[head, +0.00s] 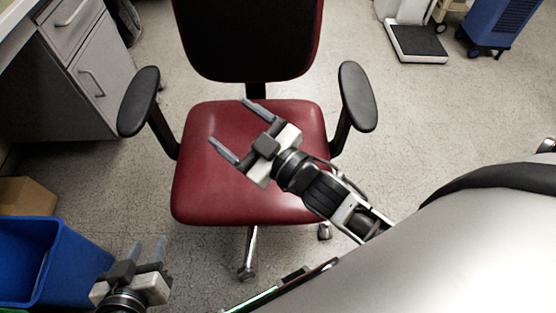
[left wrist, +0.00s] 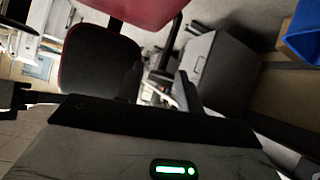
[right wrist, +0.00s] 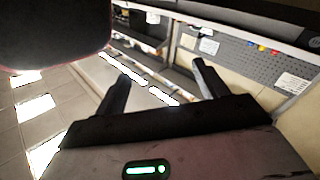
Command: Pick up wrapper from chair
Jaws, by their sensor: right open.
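The chair (head: 195,190) has a red seat, a dark backrest and two black armrests, and it stands in the middle of the head view. I see no wrapper on the visible part of the seat; my right gripper and forearm cover part of it. My right gripper (head: 231,122) is open and empty above the seat, its fingers pointing toward the upper left. My left gripper (head: 148,246) is low at the left, in front of the chair and beside the blue bin. Its fingers are apart with nothing seen between them.
A blue bin (head: 45,262) and a cardboard box (head: 27,196) stand at the lower left. A grey drawer cabinet (head: 88,75) is at the upper left. A floor scale (head: 417,42) and a blue wheeled unit (head: 500,22) are at the upper right. Floor right of the chair is clear.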

